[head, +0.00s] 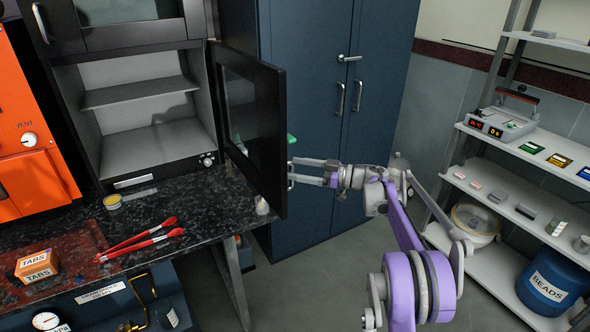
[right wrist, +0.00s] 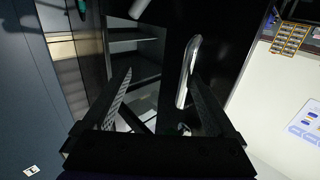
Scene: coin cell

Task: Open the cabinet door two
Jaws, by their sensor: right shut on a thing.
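The black cabinet door (head: 252,130) with a dark glass pane is swung wide open on its right-hand hinge side. It stands out over the worktop's front edge. The cabinet inside (head: 150,145) shows a grey shelf and looks empty. My right gripper (head: 292,174) is at the outer face of the door, near its free edge. The right wrist view shows its two fingers (right wrist: 160,90) and the silver door handle (right wrist: 188,70) beside the right finger. The gripper is shut on the handle, though the contact is mostly hidden. My left gripper is not in view.
A tall blue locker (head: 325,100) stands behind the open door. Red tongs (head: 140,243), an orange TABS box (head: 38,265) and a small yellow-topped tin (head: 112,202) are on the dark worktop (head: 200,225). Loaded shelves (head: 505,190) stand at the right. The floor between is clear.

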